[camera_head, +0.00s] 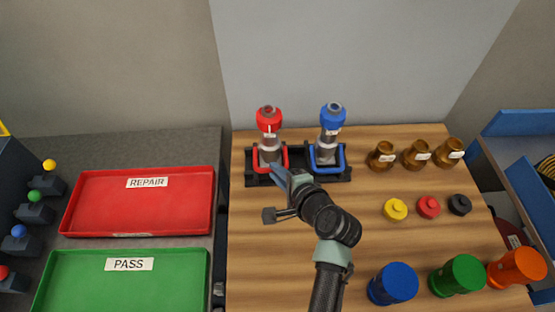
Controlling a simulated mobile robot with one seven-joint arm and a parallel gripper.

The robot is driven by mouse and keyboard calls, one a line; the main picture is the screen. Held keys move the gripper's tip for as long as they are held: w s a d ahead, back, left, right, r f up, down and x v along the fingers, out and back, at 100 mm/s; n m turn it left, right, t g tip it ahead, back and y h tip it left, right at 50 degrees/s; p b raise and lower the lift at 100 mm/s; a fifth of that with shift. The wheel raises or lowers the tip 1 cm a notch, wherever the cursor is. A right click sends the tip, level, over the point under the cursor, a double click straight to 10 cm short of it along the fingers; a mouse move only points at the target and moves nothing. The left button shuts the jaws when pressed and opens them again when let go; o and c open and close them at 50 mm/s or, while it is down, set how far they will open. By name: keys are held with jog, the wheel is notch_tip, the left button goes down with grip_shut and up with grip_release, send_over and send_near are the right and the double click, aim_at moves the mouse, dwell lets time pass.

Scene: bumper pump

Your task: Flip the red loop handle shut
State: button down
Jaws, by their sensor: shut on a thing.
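The red-topped pump (269,122) stands upright in the left place of a black rack at the back of the wooden table. The red loop handle (256,162) sits low around the front of this pump. My gripper (278,171) reaches in from the front right, with its fingertips at the front right part of the red loop. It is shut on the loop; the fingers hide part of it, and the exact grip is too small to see.
A blue-topped pump (331,120) with a blue loop handle (342,160) stands close on the right in the rack (250,178). Brown bottles (416,156), coloured caps (395,210) and cups (393,283) are to the right. Red (90,222) and green (60,295) trays lie left.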

jog(key=r+g+p, duration=0.1)
jog(key=p, duration=0.2)
jog(key=w+r+g+p, duration=0.1)
jog(key=r+g+p, duration=0.1)
jog(key=p, duration=0.1)
jog(key=r+m+g+p, duration=0.1)
jog(key=p, duration=0.3)
jog(key=shift+w+r+g+h, duration=0.15)
jog(key=shift+w+g+h, duration=0.2)
jog(key=shift+g+h, duration=0.05)
jog(key=shift+w+r+m+g+p, duration=0.2)
jog(key=shift+w+g, duration=0.1)
jog(key=shift+g, duration=0.35)
jog(key=shift+w+r+m+g+p, duration=0.15)
jog(key=shift+w+r+m+g, duration=0.1)
jog(key=shift+g, duration=0.4)
jog(key=c, duration=0.9)
grip_release()
